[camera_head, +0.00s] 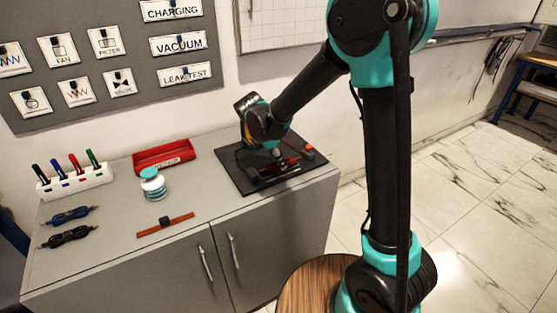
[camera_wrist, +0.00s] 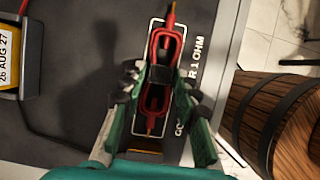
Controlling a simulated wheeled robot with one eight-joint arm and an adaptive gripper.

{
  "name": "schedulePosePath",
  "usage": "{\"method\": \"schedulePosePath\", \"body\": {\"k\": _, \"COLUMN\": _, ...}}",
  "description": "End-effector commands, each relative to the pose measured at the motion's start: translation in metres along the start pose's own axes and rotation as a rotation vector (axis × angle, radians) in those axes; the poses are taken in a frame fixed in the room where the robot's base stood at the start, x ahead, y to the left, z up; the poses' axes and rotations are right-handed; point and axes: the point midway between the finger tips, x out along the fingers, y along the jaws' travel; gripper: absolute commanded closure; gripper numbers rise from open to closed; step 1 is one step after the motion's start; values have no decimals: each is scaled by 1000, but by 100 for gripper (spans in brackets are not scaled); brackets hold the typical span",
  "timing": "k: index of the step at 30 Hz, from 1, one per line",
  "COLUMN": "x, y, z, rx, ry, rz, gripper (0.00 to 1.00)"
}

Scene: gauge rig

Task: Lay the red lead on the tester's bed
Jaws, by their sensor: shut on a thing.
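The red lead (camera_wrist: 153,101) is a bundled coil with a dark band around its middle and a probe tip at each end. My gripper (camera_wrist: 160,84) is shut on it, with one finger on each side. The lead lies over the outlined, pale-edged bed (camera_wrist: 208,12) of the dark tester (camera_head: 229,166), roughly lined up with its long side. I cannot tell whether it touches the bed. In the head view my gripper (camera_head: 277,160) is low over the tester, and my wrist hides part of it.
On the grey cabinet top are a blue lead (camera_head: 70,215), a black lead (camera_head: 69,236), an orange strap (camera_head: 166,225), a white-and-teal coiled item (camera_head: 153,184), a red tray (camera_head: 164,157) and a marker rack (camera_head: 75,181). A yellow-labelled unit (camera_wrist: 10,50) sits beside the bed.

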Motion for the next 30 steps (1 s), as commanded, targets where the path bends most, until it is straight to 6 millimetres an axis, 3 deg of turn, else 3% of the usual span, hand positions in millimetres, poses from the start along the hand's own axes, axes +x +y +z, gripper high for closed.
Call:
{"method": "schedulePosePath", "body": {"k": 4, "x": 0, "y": 0, "z": 0, "rx": 0, "ry": 0, "rz": 0, "gripper": 98}}
{"method": "schedulePosePath", "body": {"k": 5, "x": 0, "y": 0, "z": 0, "rx": 0, "ry": 0, "rz": 0, "gripper": 69}}
{"method": "schedulePosePath", "body": {"k": 10, "x": 0, "y": 0, "z": 0, "rx": 0, "ry": 0, "rz": 0, "gripper": 47}}
{"method": "schedulePosePath", "body": {"k": 17, "x": 0, "y": 0, "z": 0, "rx": 0, "ry": 0, "rz": 0, "gripper": 46}}
{"method": "schedulePosePath", "body": {"k": 22, "x": 0, "y": 0, "z": 0, "rx": 0, "ry": 0, "rz": 0, "gripper": 25}}
{"method": "schedulePosePath", "body": {"k": 30, "x": 0, "y": 0, "z": 0, "rx": 0, "ry": 0, "rz": 0, "gripper": 25}}
